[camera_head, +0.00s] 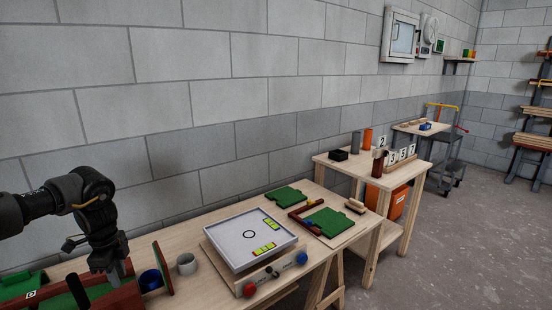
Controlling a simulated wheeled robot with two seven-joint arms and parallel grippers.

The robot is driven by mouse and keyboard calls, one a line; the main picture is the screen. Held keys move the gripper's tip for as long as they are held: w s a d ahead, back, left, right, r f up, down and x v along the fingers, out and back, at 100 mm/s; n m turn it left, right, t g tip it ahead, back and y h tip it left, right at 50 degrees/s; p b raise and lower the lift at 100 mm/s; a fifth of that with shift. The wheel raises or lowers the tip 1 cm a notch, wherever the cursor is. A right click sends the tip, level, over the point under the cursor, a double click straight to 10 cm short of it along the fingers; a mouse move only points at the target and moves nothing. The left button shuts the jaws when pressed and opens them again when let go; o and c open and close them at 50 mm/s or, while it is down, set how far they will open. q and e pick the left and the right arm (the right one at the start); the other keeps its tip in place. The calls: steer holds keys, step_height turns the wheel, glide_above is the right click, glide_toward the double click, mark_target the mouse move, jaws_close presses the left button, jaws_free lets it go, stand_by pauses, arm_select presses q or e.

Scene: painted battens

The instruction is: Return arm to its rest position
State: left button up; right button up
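My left arm comes in from the left edge, and its dark gripper (108,268) points down at the lower left. It is over or beside a dark red box with green inside (118,298) at the near end of the wooden bench (196,294). The fingertips are small and partly lost against the box, so I cannot tell whether they are open or what is between them. My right arm and gripper are out of view.
A blue cup (151,280), a grey mug (186,264) and an upright green panel (163,266) stand just right of the gripper. A white tray (236,236) and green boards (328,222) lie farther along. A second table (350,166) holds number cards. Floor (450,250) is clear at right.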

arm_select(q)
steer(key=s+d+f+m+t+h, duration=0.1)
steer(key=d+f+m, duration=0.2)
steer(key=d+f, duration=0.6)
steer(key=s+d+f+m+h, duration=0.2)
steer(key=d+f, duration=0.4)
steer(key=d, duration=0.6)
steer(key=s+d+n+t+h, duration=0.1)
steer(key=s+d+t+h, duration=0.3)
steer(key=d, duration=0.7)
steer(key=s+d+n+h, duration=0.1)
steer(key=s+d+n, duration=0.1)
steer(key=s+d, duration=0.65)
steer(key=s+a+f+n+g+y, duration=0.3)
steer(key=s+a+n+y, duration=0.5)
steer(key=s+a+n, duration=1.15)
steer(key=s+a+f+m, duration=0.1)
steer(key=a+f+m, duration=0.1)
steer(key=f, duration=1)
steer(key=s+a+f+m, duration=0.1)
steer(key=f, duration=1.2)
steer(key=s+a+f, duration=0.2)
steer(key=s+f, duration=0.6)
steer(key=s+a+f+g, duration=0.1)
steer(key=s+a+f, duration=0.1)
steer(key=s+f, duration=0.6)
steer(key=shift+s+f+p, duration=0.25)
steer(key=shift+s+p, duration=0.05)
steer(key=shift+p, duration=0.15)
